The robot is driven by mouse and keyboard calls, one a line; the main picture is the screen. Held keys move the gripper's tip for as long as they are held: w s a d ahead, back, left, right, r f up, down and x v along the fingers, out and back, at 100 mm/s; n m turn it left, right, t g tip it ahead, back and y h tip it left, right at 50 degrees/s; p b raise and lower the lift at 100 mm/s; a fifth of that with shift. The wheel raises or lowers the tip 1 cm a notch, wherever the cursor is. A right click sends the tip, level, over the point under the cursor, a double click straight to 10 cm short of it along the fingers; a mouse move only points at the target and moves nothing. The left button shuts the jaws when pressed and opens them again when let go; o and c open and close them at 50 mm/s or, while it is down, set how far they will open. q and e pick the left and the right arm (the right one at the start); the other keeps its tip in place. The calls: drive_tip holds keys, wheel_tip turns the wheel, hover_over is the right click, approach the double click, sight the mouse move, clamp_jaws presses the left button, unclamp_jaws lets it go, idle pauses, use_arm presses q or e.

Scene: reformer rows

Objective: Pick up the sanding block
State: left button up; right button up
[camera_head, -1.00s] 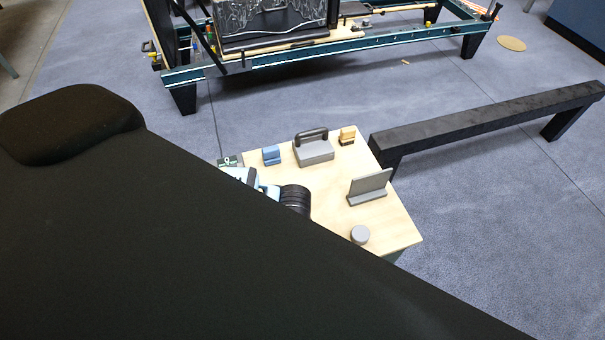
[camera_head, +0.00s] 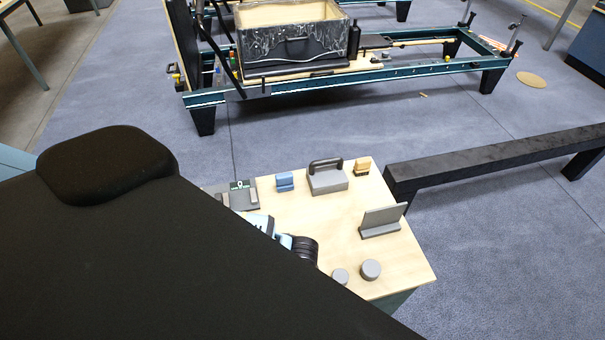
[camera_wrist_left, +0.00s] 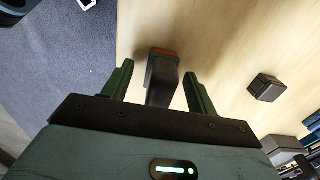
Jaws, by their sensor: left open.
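In the left wrist view, a block with a dark grey body and a red-brown edge at its far end, likely the sanding block (camera_wrist_left: 163,78), stands on the pale wooden tabletop. My left gripper (camera_wrist_left: 158,69) is open, with one dark green finger on each side of this block. Gaps show between the block and both fingers. In the head view, light blue and black parts of my left arm show over the table, but the fingers are hidden. I cannot pick out the same block there. My right gripper is in neither view.
The table (camera_head: 330,225) also bears a blue block (camera_head: 285,181), a grey handled block (camera_head: 327,178), a tan block (camera_head: 362,167), a grey upright plate (camera_head: 381,221) and two grey cylinders (camera_head: 370,269). A large black surface covers the lower left. A black beam (camera_head: 490,160) stands right.

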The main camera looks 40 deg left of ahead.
use_arm(q)
drive_tip(key=shift+f, duration=0.15)
drive_tip(key=c, duration=1.1)
drive_tip(key=shift+r, duration=0.5)
drive_tip(key=r, duration=0.2)
drive_tip(key=shift+s+d+r+p, duration=0.25)
drive_tip(key=shift+r+p, duration=0.05)
drive_tip(key=shift+r, duration=0.1)
drive_tip(key=s+d, duration=0.3)
drive_tip(key=s, duration=0.1)
drive_tip(key=s+d, duration=0.2)
drive_tip(key=s, duration=0.2)
drive_tip(key=s+d+r, duration=0.1)
drive_tip(key=s+d, duration=0.2)
drive_tip(key=s, duration=0.1)
drive_tip(key=shift+s+d+r, duration=0.1)
drive_tip(key=shift+s+d, duration=0.2)
drive_tip(key=shift+d, duration=0.05)
